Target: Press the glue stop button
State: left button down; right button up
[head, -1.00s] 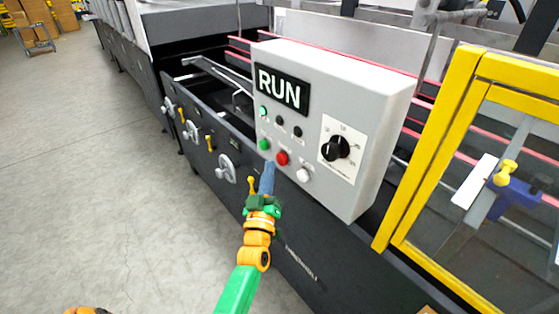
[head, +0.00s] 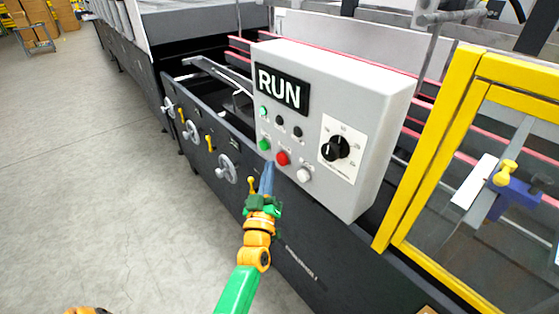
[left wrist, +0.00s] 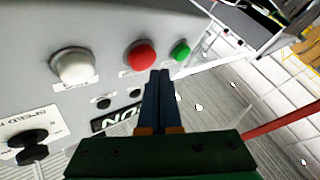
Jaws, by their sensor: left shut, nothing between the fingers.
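The grey control box (head: 345,85) carries a row of a green button (head: 264,145), a red button (head: 282,158) and a white button (head: 304,175). Their labels are too small to read. The red button also shows in the left wrist view (left wrist: 141,55), between the white button (left wrist: 73,66) and the green one (left wrist: 180,50). My left gripper (head: 268,166) is shut and empty, its tips just below and beside the red button. In the left wrist view the fingertips (left wrist: 160,74) overlap near the red button's edge; I cannot tell whether they touch. My right gripper is not in view.
A display (head: 282,90) on the box reads RUN. A black dial (head: 335,148) sits right of the buttons. A yellow-framed guard (head: 430,150) stands at right. Handwheels (head: 227,168) line the machine's dark side. The floor (head: 90,170) at left is open.

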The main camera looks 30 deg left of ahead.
pick_arm(q)
jog(key=shift+w+d, duration=0.2)
jog(key=shift+w, duration=0.2)
jog(key=shift+w+d+b, duration=0.2)
jog(key=shift+w+b, duration=0.25)
jog(key=shift+b, duration=0.05)
dwell(0.7)
dwell(0.3)
jog(key=shift+s+a+p, duration=0.35)
jog(key=shift+s+p, duration=0.2)
jog(key=shift+s, duration=0.3)
jog(key=shift+s, duration=0.1)
jog(key=s, duration=0.1)
jog(key=s+a+p, duration=0.1)
jog(key=s, duration=0.1)
jog(key=s+a+p, duration=0.1)
jog(key=shift+s, duration=0.2)
